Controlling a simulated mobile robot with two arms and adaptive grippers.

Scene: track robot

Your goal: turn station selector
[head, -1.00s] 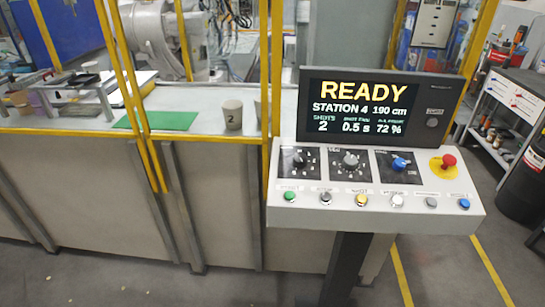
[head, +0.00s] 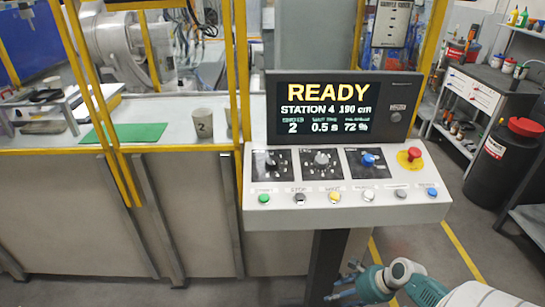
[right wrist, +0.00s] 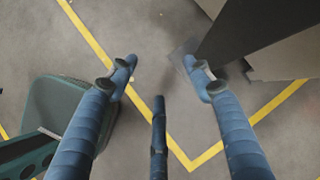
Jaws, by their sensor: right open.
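The control panel (head: 350,214) stands on a dark post. It carries three rotary knobs: a black one (head: 271,161), a grey one (head: 321,158) and a blue one (head: 368,159). Their small labels are too blurred to read, so I cannot tell which is the station selector. The screen (head: 340,107) shows READY and STATION 4. My right gripper (head: 340,291) is low in front of the panel, below its front edge and apart from it. In the right wrist view its fingers (right wrist: 160,75) are spread with only floor between them. My left gripper is not in view.
A red mushroom button (head: 410,154) and a row of push buttons, including a green one (head: 264,198), share the panel. Yellow posts (head: 241,70) and a bench with a cup (head: 203,122) are left. A black bin (head: 500,165) stands right.

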